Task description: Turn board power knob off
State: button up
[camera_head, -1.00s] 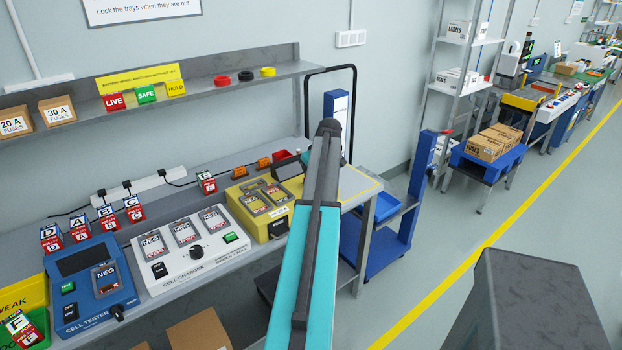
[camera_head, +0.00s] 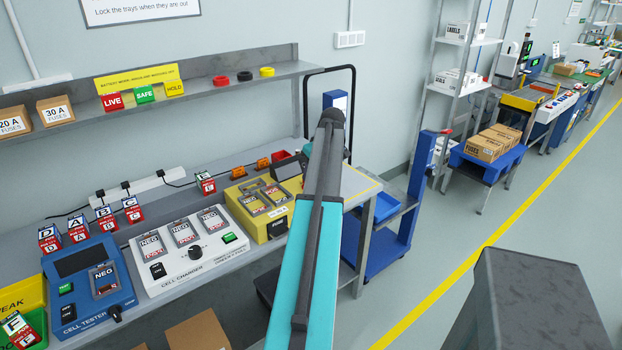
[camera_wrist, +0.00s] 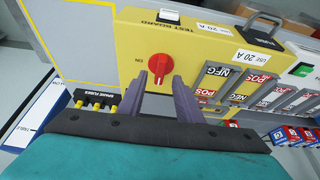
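The yellow test board (camera_wrist: 135,35) fills the upper middle of the wrist view, with a "TEST BOARD" label. Its red power knob (camera_wrist: 160,67) sits on the near face, and an "ON" mark is printed to the left of it. In the head view the board (camera_head: 256,228) stands behind my arm, which hides the knob and gripper.
Cell slots line the board's right. A white cell charger (camera_head: 165,283) and blue cell tester (camera_head: 85,317) are to the left on the bench. A shelf (camera_head: 200,83) runs above.

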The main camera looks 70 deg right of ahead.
jog(key=b+v, duration=0.1)
jog(key=v, duration=0.9)
jog(key=shift+b, duration=0.35)
jog(key=shift+s+r, duration=0.1)
